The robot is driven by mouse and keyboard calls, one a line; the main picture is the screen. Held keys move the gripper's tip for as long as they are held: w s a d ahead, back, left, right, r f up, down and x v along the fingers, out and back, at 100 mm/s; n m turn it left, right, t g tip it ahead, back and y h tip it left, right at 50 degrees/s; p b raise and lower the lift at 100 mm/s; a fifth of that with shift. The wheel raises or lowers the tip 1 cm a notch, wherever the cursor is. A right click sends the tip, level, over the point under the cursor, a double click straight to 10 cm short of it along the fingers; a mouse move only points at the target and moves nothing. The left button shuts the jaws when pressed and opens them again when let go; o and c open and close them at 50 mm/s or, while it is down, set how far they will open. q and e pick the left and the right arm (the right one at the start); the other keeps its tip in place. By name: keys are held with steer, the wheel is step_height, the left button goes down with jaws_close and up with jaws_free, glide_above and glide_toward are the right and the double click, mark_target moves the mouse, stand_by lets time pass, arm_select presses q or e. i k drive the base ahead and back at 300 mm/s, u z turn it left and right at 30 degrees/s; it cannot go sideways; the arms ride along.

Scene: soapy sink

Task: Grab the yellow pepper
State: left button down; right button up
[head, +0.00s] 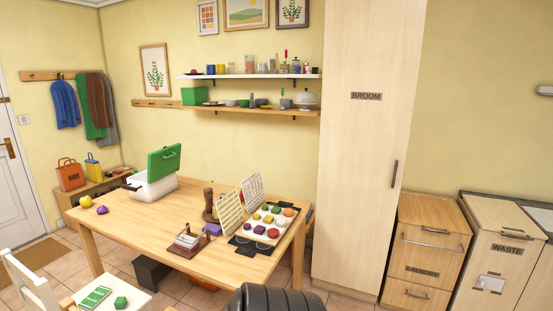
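A rounded yellow object that looks like the yellow pepper (86,202) lies at the left end of the wooden table (165,222), close to the edge. A purple vegetable (102,210) lies just to its right. The yellow pepper is small in view, and nothing covers it. Neither of my grippers shows in the head view.
A white cooler box with an open green lid (164,160) stands behind the yellow pepper. A tray (242,243) of colourful round items and upright cards sit at the table's right.

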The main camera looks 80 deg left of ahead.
mark_target(85, 202)
steer(key=u, duration=2.4)
steer(key=i, duration=1.7)
steer(key=u, duration=1.25)
steer(key=i, duration=0.2)
steer(key=u, duration=0.4)
